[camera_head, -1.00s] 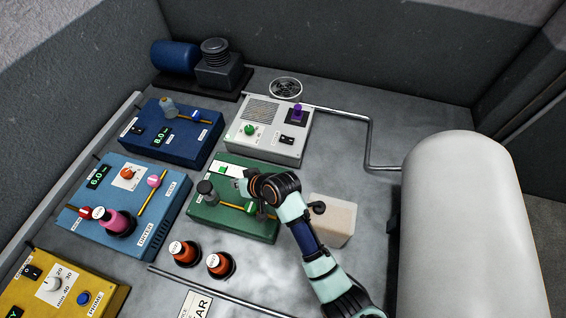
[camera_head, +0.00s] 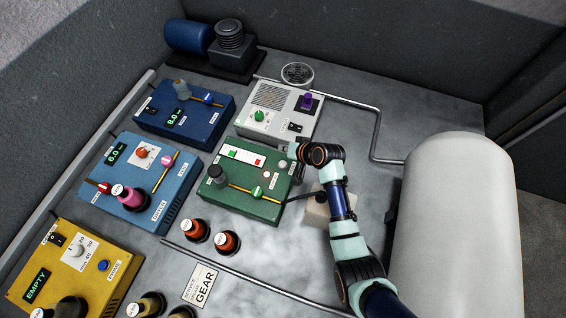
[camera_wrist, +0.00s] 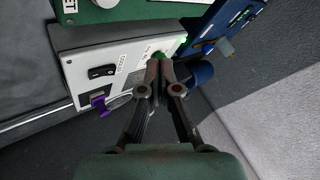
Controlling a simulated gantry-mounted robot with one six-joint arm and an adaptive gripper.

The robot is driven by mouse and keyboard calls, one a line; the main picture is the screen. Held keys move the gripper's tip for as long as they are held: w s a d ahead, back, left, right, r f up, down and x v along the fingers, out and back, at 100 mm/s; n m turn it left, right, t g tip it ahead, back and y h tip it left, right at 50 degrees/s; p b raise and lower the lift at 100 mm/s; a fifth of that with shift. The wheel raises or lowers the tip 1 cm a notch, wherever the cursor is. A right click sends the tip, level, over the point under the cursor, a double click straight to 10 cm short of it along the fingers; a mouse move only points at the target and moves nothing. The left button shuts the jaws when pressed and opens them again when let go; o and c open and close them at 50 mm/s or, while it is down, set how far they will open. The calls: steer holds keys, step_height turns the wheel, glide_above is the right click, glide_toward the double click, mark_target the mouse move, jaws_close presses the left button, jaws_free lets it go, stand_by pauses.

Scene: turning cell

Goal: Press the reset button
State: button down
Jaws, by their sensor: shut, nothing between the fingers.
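I cannot read a reset label in either view, so I cannot tell which control is the reset button. The green box (camera_head: 225,196) carries a green knob on a yellow slider (camera_head: 257,192), a dark-capped knob and small round buttons (camera_head: 267,175). The white box (camera_head: 262,137) behind it has a green knob (camera_head: 259,115), a black rocker switch (camera_head: 295,128) and a purple control (camera_head: 307,101). My gripper (camera_wrist: 160,65) is shut and empty. In the wrist view its fingertips overlap the white box's edge near the green knob; contact cannot be told.
A large white cylinder (camera_head: 455,230) stands at right. Blue boxes (camera_head: 205,125) and a yellow box (camera_head: 20,283) stand at left.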

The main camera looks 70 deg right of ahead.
mark_target(284, 165)
step_height(284, 165, down, 8)
steer(key=b, duration=0.6)
steer(key=shift+f+b, duration=0.15)
steer(key=shift+b, duration=0.25)
steer(key=shift+f, duration=0.1)
stand_by(0.6)
steer(key=shift+f, duration=0.35)
steer(key=shift+f+b, duration=0.5)
steer(key=shift+b, duration=0.05)
stand_by(0.7)
steer(key=shift+r+p, duration=0.9)
step_height(284, 165, up, 5)
steer(key=p, duration=0.5)
steer(key=shift+r, duration=0.1)
